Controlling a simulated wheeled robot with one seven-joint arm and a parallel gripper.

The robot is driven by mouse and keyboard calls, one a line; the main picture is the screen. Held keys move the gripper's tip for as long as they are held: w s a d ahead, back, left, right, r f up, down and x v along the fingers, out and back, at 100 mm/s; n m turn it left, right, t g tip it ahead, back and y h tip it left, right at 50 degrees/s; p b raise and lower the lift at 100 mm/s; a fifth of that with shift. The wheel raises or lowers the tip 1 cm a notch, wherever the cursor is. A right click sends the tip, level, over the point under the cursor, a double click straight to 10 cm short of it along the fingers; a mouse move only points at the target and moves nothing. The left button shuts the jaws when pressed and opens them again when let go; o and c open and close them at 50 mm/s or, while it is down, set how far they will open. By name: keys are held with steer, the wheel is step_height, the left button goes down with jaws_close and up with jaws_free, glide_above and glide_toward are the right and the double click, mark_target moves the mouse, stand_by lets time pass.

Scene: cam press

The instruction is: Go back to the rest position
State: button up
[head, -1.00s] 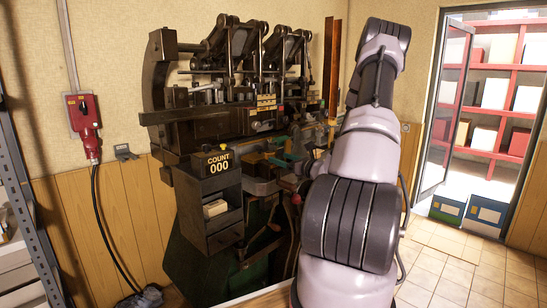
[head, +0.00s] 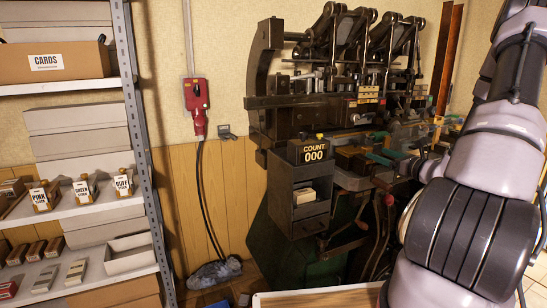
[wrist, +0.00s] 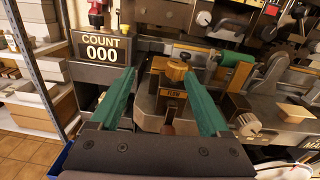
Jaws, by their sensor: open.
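My gripper (wrist: 158,74) shows in the wrist view as two green fingers, spread apart with nothing between them. The dark press (head: 330,110) stands against the back wall in the head view. Its counter (head: 314,153) reads COUNT 000, and the counter (wrist: 100,48) is left of the fingers in the wrist view. My arm fills the right side of the head view and hides part of the press. I cannot clearly make out the gripper there.
A shelf rack (head: 142,150) with card boxes and labelled bins stands at the left. A red switch box (head: 197,105) with a hanging black cable is on the wall. A small drawer cabinet (head: 298,205) sits below the counter. Wood panelling and tiled floor lie between rack and press.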

steer(key=s+a+r+n+g+y, duration=0.1)
steer(key=s+a+r+n+g, duration=0.35)
steer(key=a, duration=0.25)
steer(key=s+a+r+n+g+y, duration=0.2)
steer(key=s+a+r+n+g, duration=0.15)
steer(key=a+n, duration=0.3)
steer(key=s+a+r+n+g+y, duration=0.1)
steer(key=s+a+r+n+g, duration=0.3)
steer(key=a, duration=0.4)
steer(key=s+d+r+n+t+h, duration=0.2)
steer(key=s+r+n+h, duration=0.6)
steer(key=s+n, duration=0.3)
steer(key=shift+s+d+r+n+t+h, duration=0.35)
steer(key=shift+s+r, duration=0.3)
steer(key=shift+s, duration=0.6)
